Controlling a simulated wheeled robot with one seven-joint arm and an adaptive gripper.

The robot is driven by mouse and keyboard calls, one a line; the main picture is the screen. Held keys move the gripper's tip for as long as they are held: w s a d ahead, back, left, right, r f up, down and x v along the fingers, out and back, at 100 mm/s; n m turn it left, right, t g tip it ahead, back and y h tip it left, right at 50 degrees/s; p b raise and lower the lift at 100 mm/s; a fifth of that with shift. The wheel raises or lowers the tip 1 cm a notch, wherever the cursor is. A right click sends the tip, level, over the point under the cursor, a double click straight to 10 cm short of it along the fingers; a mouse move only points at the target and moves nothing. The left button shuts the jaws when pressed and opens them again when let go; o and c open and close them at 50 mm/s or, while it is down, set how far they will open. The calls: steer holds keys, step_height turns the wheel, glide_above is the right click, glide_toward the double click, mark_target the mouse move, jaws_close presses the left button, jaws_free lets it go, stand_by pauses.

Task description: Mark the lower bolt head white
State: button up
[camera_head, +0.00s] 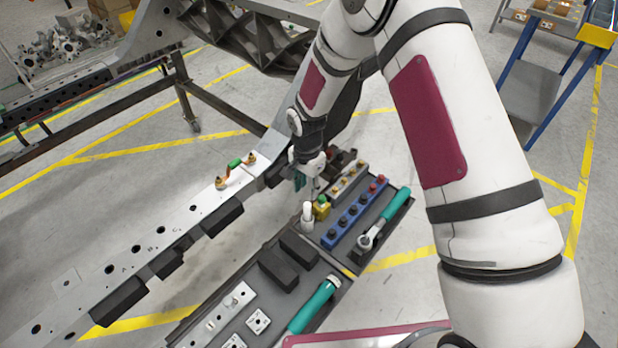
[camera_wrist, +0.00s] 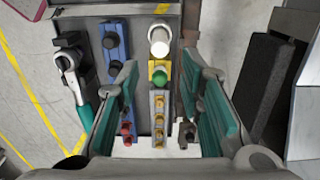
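Two brass-coloured bolt heads stand on the grey chassis rail (camera_head: 135,255) in the head view. The lower bolt head (camera_head: 220,183) is nearer the front; the upper bolt head (camera_head: 250,158) is further back. A white capped cylinder, apparently a marker (camera_head: 307,213), stands upright in the tool tray; it also shows in the wrist view (camera_wrist: 159,40). My gripper (camera_head: 305,180) is over the tray, right of the rail. In the wrist view my gripper (camera_wrist: 162,68) has its green fingers spread with nothing held. The marker is ahead of the fingertips, apart from them.
A yellow block with a green top (camera_wrist: 160,75) stands beside the marker. A blue socket rack (camera_head: 350,215) and a ratchet (camera_head: 385,220) lie to its right. A green-handled tool (camera_head: 313,307) lies in the front tray. A green piece (camera_head: 235,163) sits between the bolts.

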mark_target(307, 204)
steer(key=shift+f+b, duration=2.1)
steer(key=shift+f, duration=2.9)
jaws_close()
steer(key=shift+r+p, duration=1.55)
steer(key=shift+r, duration=2.25)
